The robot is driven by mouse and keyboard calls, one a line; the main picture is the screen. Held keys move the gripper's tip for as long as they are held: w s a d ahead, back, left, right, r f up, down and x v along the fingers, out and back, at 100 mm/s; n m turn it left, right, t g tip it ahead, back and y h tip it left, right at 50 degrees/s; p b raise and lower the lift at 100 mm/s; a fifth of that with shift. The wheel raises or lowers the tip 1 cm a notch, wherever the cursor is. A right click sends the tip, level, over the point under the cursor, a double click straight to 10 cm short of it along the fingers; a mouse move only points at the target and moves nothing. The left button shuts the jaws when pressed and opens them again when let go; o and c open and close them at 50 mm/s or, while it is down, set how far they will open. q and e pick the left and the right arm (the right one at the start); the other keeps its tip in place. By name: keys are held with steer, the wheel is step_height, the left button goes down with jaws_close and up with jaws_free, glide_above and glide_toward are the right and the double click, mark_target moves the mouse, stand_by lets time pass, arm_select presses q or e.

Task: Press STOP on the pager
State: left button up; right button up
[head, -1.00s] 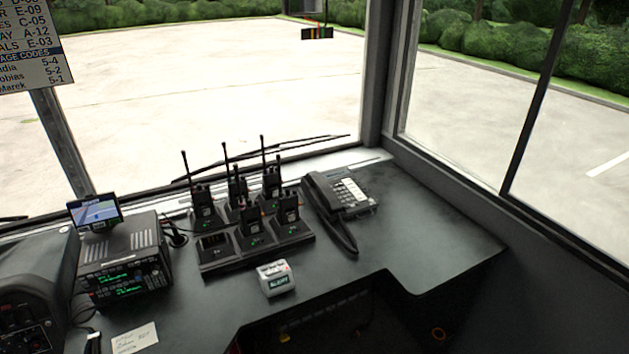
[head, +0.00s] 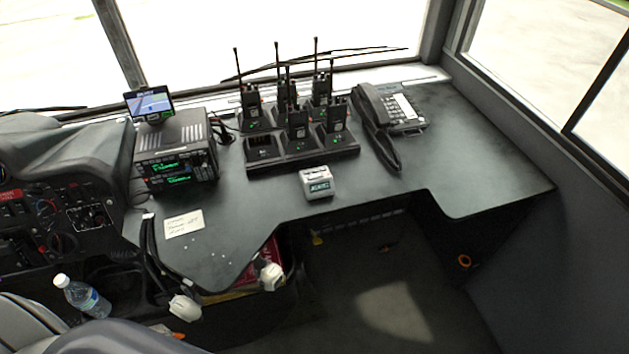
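The pager (head: 318,182) is a small light-grey box on the dark dashboard counter, in front of the radio charger. Its front has a dark screen with green lettering that looks like ALERT. A small button area is on its top, but its labels are too small to read, so I cannot make out STOP. Neither of my grippers shows in the head view, and nothing touches the pager.
Behind the pager stands a charger (head: 257,163) with several upright handheld radios. A desk phone (head: 402,112) is to the right. A radio unit (head: 178,150), small screen (head: 150,104) and note (head: 184,223) are left. The counter ends just in front of the pager.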

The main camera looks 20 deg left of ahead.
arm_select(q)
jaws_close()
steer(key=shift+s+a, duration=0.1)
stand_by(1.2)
